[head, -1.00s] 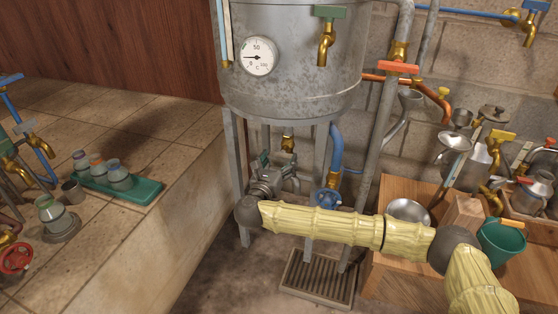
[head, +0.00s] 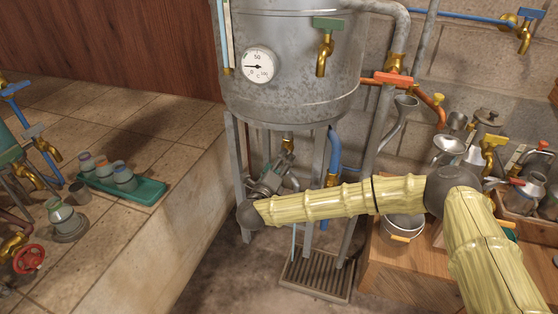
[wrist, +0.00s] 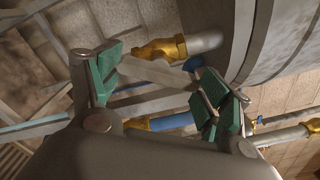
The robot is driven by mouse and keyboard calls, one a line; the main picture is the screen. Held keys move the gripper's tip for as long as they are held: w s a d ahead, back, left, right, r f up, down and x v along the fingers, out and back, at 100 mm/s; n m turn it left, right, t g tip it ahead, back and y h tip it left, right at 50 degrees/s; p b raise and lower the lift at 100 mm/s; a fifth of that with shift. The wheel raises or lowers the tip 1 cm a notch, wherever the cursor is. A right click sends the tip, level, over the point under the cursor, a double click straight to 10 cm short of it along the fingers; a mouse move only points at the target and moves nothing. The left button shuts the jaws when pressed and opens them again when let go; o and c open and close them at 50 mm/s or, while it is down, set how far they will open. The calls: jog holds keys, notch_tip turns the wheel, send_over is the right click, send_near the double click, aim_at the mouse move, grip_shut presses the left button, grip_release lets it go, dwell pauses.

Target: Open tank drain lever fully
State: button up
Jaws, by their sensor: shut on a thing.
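The metal tank (head: 290,85) stands on legs, with a brass drain valve (head: 287,140) under it. The valve also shows in the wrist view (wrist: 160,48). My gripper (head: 284,160) is at this valve, below the tank. In the wrist view its green-padded fingers (wrist: 160,80) stand on either side of a pale grey bar (wrist: 155,73) next to the brass body, which looks like the drain lever. The gripper is shut on it. In the head view the gripper hides most of the lever. A thin pale stream (head: 293,242) shows below the gripper.
A floor grate (head: 316,278) lies under the tank. A blue pipe (head: 334,150) and the tank legs (head: 236,170) stand close around my gripper. A wooden bench (head: 385,278) with a metal pot (head: 403,228) is at right. A tiled ledge (head: 140,225) is at left.

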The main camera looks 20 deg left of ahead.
jog(key=shift+s+a+f+n+p, duration=0.1)
jog(key=shift+n+p, duration=1.25)
jog(key=shift+n, duration=2.25)
jog(key=shift+f, duration=0.1)
jog(key=o, duration=1)
jog(key=shift+o, duration=0.2)
jog(key=s, duration=1.2)
jog(key=shift+a, duration=0.15)
